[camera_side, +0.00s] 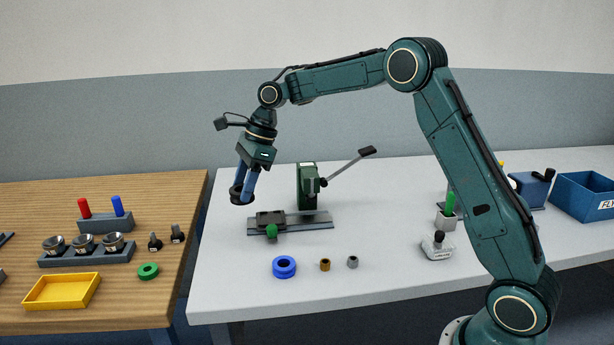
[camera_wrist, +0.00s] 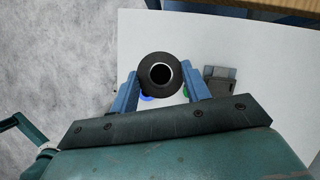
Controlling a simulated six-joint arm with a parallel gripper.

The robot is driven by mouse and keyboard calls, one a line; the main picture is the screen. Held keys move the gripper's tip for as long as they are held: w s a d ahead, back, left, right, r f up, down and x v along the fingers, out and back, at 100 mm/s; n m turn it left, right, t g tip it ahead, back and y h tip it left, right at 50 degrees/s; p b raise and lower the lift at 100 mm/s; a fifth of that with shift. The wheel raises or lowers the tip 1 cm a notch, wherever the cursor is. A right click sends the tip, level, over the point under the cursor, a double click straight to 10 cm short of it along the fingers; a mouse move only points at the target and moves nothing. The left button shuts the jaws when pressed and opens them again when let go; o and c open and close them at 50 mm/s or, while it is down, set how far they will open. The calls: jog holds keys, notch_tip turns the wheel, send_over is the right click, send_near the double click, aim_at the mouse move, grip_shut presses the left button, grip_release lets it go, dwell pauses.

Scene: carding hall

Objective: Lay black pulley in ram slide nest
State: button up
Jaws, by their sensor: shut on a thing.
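My gripper (camera_side: 244,186) is shut on the black pulley (camera_side: 236,195), holding it in the air above the left part of the white table. In the wrist view the black pulley (camera_wrist: 147,74) sits between the blue fingers of my gripper (camera_wrist: 161,88), its round bore facing the camera. The ram slide (camera_side: 318,221) is a grey rail at the foot of a green press (camera_side: 308,186). A dark nest block (camera_side: 270,217) lies at its left end, below and right of the pulley. The nest's inside is too small to make out.
A green knob (camera_side: 271,231) stands in front of the nest, and a press lever (camera_side: 348,166) sticks out to the right. A blue ring (camera_side: 284,267), a brass bushing (camera_side: 325,265) and a grey bushing (camera_side: 352,262) lie in front. A wooden table (camera_side: 130,202) is at left.

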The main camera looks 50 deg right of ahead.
jog(key=w+d+f+m, duration=0.1)
jog(key=w+d+f, duration=0.15)
jog(key=d, duration=0.25)
jog(key=w+d+f+m+t, duration=0.1)
jog(key=w+d+f, duration=0.15)
jog(key=d, duration=0.25)
jog(key=w+d+f+m, duration=0.1)
jog(key=d+f, duration=0.2)
jog(key=d, duration=0.2)
jog(key=shift+h, duration=0.4)
jog(key=shift+w+d+f, duration=0.1)
jog(key=shift+f, duration=3.7)
jog(key=shift+f, duration=0.2)
jog(key=o, duration=1.2)
jog(key=shift+r, duration=0.1)
jog(key=v, duration=1.2)
jog(key=shift+r, duration=0.1)
